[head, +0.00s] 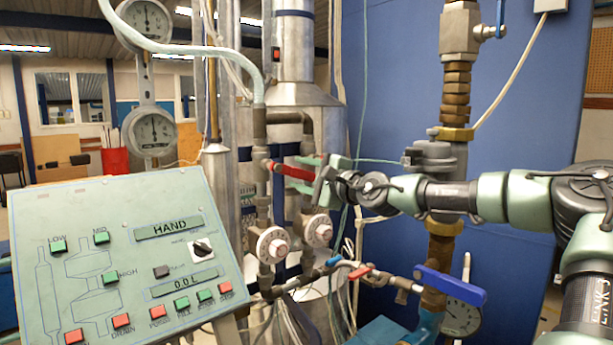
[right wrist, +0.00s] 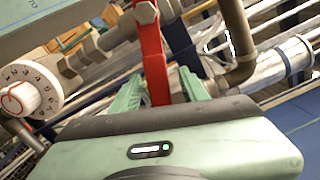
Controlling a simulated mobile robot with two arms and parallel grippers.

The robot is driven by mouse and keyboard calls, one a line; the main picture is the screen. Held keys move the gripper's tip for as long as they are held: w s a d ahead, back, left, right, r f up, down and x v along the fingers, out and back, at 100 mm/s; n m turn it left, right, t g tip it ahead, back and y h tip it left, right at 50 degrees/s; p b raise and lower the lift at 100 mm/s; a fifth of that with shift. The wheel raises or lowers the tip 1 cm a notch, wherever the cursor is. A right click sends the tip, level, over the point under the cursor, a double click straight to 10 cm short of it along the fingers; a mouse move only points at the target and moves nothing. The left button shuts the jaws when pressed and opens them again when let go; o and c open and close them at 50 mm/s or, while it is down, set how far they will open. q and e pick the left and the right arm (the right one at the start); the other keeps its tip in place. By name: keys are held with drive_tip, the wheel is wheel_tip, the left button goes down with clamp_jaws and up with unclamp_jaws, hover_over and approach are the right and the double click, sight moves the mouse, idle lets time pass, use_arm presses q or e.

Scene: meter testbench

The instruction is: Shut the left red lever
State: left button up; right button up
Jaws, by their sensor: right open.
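The red lever (head: 285,170) sits on a valve on the left vertical pipe and sticks out to the right, roughly level. My right gripper (head: 308,173) is at the lever's outer end. In the right wrist view the red lever (right wrist: 152,50) runs between the two green fingers of my right gripper (right wrist: 160,82). The fingers are open, one on each side of the lever, and a gap shows at least on the right. The lever's tip is hidden behind the gripper body. My left gripper is not in view.
A control panel (head: 125,255) stands at the front left. Two white dials (head: 272,245) sit below the lever; one dial (right wrist: 18,98) is near the gripper. A small red handle (head: 361,272) and a blue lever (head: 450,284) are lower right. Pipes stand close behind.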

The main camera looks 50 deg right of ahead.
drive_tip(key=shift+s+a+b, duration=0.1)
drive_tip(key=shift+s+b, duration=0.3)
drive_tip(key=shift+s, duration=0.2)
drive_tip(key=s+b, duration=0.3)
drive_tip(key=s, duration=0.3)
drive_tip(key=shift+s+a, duration=0.25)
drive_tip(key=shift+a, duration=0.05)
